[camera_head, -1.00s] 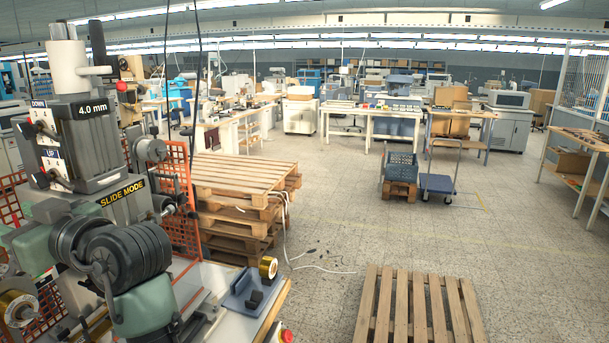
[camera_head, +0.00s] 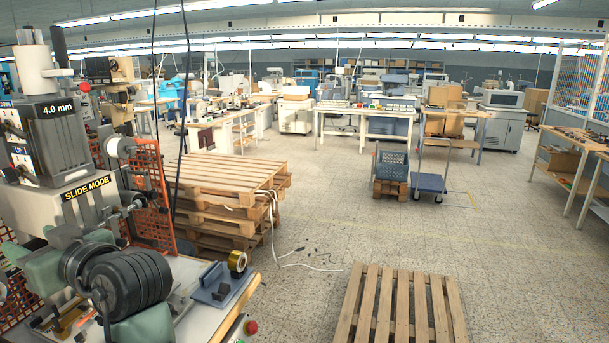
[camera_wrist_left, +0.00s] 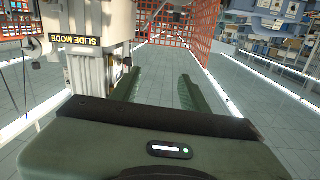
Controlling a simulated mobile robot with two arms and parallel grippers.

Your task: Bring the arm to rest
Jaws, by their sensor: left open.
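My left arm, grey-green with a black ribbed joint (camera_head: 125,280), fills the lower left of the head view, in front of the foil stamping machine (camera_head: 62,140). The left gripper's fingers do not show clearly there. In the left wrist view my left gripper (camera_wrist_left: 160,92) has two green fingers standing wide apart, with nothing between them. Bare floor shows behind the fingers. The machine (camera_wrist_left: 85,75), with its "SLIDE MODE" label, stands to their left. My right gripper is in neither view.
A gold foil roll (camera_head: 237,261) and a blue fixture (camera_head: 222,285) are on the machine's table, with a red button (camera_head: 251,327) at its edge. Stacked pallets (camera_head: 228,175) stand behind; another pallet (camera_head: 402,315) lies on the floor.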

